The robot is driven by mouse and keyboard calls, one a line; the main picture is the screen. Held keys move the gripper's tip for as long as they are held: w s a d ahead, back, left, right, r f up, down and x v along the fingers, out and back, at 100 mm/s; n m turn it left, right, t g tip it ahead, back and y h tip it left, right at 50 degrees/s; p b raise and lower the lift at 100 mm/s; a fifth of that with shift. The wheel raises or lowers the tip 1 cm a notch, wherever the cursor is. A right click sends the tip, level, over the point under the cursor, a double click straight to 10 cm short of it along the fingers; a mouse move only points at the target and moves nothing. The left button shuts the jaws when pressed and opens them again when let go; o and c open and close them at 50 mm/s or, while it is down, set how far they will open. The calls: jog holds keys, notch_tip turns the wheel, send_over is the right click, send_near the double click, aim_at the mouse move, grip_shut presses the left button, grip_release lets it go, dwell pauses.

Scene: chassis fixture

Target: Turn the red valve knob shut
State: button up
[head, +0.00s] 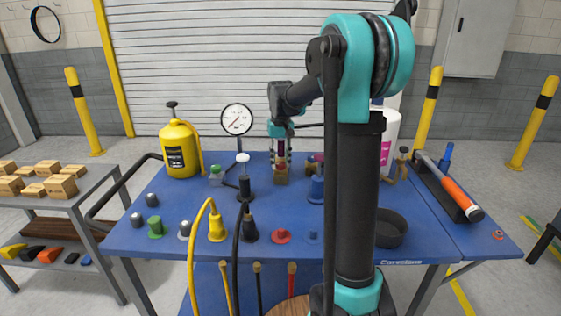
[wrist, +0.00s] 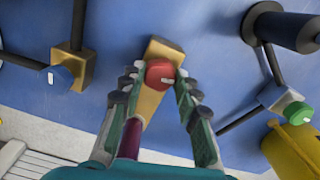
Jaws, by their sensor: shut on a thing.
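The red valve knob (wrist: 159,72) sits on a brass block (wrist: 152,95) and carries a small white mark. My gripper (wrist: 158,84) reaches down over it, with one finger on each side of the knob, and is shut on it. In the head view my gripper (head: 281,160) is at the back middle of the blue table, over the brass block (head: 281,178). There the knob is mostly hidden by the gripper.
A green knob (wrist: 290,96) and a blue knob (wrist: 57,77) on pipes flank the brass block. The pressure gauge (head: 237,119), yellow sprayer (head: 180,150) and white canister (head: 391,130) stand nearby. Several coloured plugs fill the table's front.

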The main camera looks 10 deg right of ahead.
aim_at(280, 163)
jog(key=shift+m, duration=1.1)
jog(key=o, duration=1.2)
jog(key=shift+c, duration=0.2)
notch_tip(280, 163, up, 12)
